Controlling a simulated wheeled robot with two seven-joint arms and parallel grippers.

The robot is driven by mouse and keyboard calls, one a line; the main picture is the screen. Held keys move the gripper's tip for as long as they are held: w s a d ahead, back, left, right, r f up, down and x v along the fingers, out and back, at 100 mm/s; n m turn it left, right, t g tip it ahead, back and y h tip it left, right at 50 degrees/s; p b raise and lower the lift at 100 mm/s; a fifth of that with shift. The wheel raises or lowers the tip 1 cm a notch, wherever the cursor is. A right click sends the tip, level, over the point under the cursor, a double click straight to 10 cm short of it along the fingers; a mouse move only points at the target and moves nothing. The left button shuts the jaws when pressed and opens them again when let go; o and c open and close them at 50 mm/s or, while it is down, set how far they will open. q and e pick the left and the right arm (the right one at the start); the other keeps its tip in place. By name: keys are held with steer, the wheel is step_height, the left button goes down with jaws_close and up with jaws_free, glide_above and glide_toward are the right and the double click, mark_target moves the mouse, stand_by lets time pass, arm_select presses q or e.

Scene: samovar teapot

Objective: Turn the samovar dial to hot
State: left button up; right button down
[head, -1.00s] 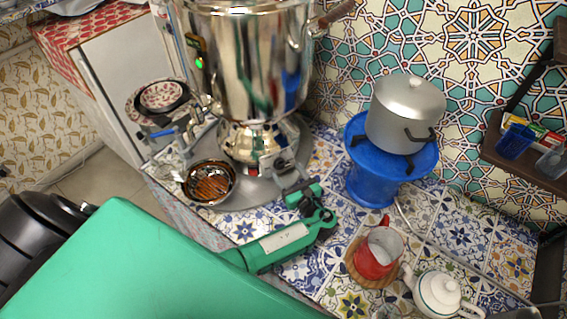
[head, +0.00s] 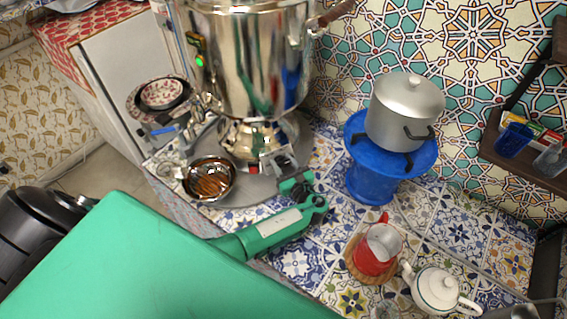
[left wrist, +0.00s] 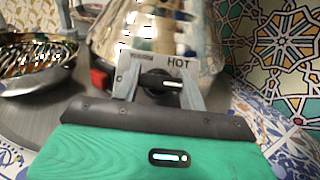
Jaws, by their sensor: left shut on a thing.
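The shiny metal samovar (head: 245,70) stands at the back centre, with its control plate low at the front. In the left wrist view the plate (left wrist: 132,65) has the word HOT at its upper right and a smaller, hard-to-read label at its left. The black dial (left wrist: 158,82) sits below, and its pale pointer mark points right, under HOT. My left gripper (left wrist: 160,88) is shut on the dial, one finger on each side. In the head view the same gripper (head: 278,165) reaches the samovar's base, hiding the dial. My right gripper is not in view.
A grey pot (head: 405,112) stands on a blue stand (head: 372,180) to the right. A red jug (head: 377,250) and white teapot (head: 437,290) are at the front right. Tiles between them are partly clear.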

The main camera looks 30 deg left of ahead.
arm_select(q)
steer(key=shift+f, duration=0.1)
steer(key=n+g+y+b, duration=0.1)
steer(key=n+g+b, duration=0.1)
steer(key=n, duration=0.1)
steer(key=shift+d+f+n, duration=0.1)
steer(key=shift+n, duration=0.3)
steer(key=n+g+b, duration=0.2)
steer(key=n, duration=0.1)
steer(key=shift+w+n+g+y, duration=0.1)
steer(key=shift+n+g+y, duration=0.2)
steer(key=n+g+b, duration=0.1)
steer(key=n+g, duration=0.2)
steer(key=n, duration=0.1)
steer(key=shift+r+n+g+h+b, duration=0.2)
steer(key=shift+n+g+h+b, duration=0.4)
steer(key=shift+n+g, duration=0.9)
steer(key=shift+n+t, duration=0.4)
steer(key=shift+n, duration=0.2)
steer(key=o, duration=1)
